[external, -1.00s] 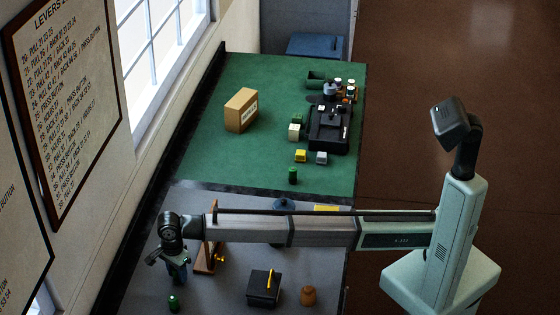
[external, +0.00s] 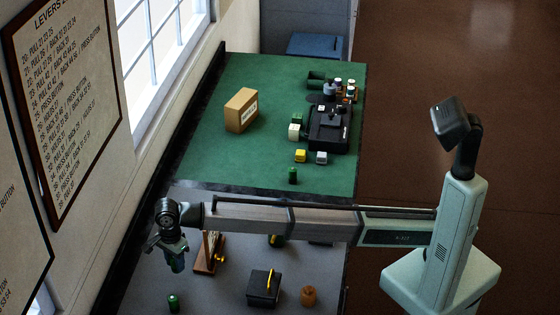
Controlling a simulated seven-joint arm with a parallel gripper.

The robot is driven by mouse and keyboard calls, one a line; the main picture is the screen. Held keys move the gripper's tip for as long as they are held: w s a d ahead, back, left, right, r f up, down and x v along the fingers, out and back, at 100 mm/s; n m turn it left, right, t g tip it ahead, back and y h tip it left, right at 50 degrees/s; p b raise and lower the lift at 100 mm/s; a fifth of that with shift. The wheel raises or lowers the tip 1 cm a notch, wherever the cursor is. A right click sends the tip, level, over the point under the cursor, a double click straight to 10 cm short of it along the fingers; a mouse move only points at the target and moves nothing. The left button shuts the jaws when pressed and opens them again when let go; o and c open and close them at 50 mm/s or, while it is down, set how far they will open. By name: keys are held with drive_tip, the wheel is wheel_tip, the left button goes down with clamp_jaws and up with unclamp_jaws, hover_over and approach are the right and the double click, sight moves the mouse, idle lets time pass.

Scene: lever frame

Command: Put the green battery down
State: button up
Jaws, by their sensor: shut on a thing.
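My gripper (external: 176,254) hangs at the left end of my arm, above the grey table part. It is shut on a small dark green piece, the green battery (external: 178,266), which is partly covered by the fingers and hard to make out. The battery is held above the grey surface (external: 215,290). Another small green cylinder (external: 173,303) stands upright on the grey surface below my gripper, apart from it. A further green cylinder (external: 292,175) stands on the green mat.
A wooden lever frame (external: 208,254) stands close to the right of my gripper. A black box with a yellow lever (external: 263,287) and a brown pot (external: 308,296) are farther right. The wall (external: 85,240) is to the left. A cardboard box (external: 241,110) stands on the green mat (external: 215,155).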

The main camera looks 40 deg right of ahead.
wheel_tip(320, 180, up, 5)
drive_tip(key=shift+f, duration=0.1)
drive_tip(key=w+d+r+m, duration=0.1)
drive_tip(key=w+d+m, duration=0.4)
drive_tip(key=w+d, duration=2.2)
drive_tip(key=w+d+m, duration=0.2)
drive_tip(key=w+d, duration=0.2)
drive_tip(key=d, duration=0.9)
drive_tip(key=w+d+m, duration=0.2)
drive_tip(key=w+d, duration=0.2)
drive_tip(key=d, duration=1)
drive_tip(key=shift+s+d+f, duration=0.45)
drive_tip(key=shift+s+f, duration=0.2)
drive_tip(key=shift+f, duration=1.1)
drive_tip(key=shift+s+d+f, duration=0.4)
drive_tip(key=shift+s+f, duration=0.25)
drive_tip(key=shift+f, duration=1.15)
drive_tip(key=shift+s+d+f, duration=0.45)
drive_tip(key=shift+s+f, duration=0.2)
drive_tip(key=shift+f, duration=1.1)
drive_tip(key=shift+f, duration=0.2)
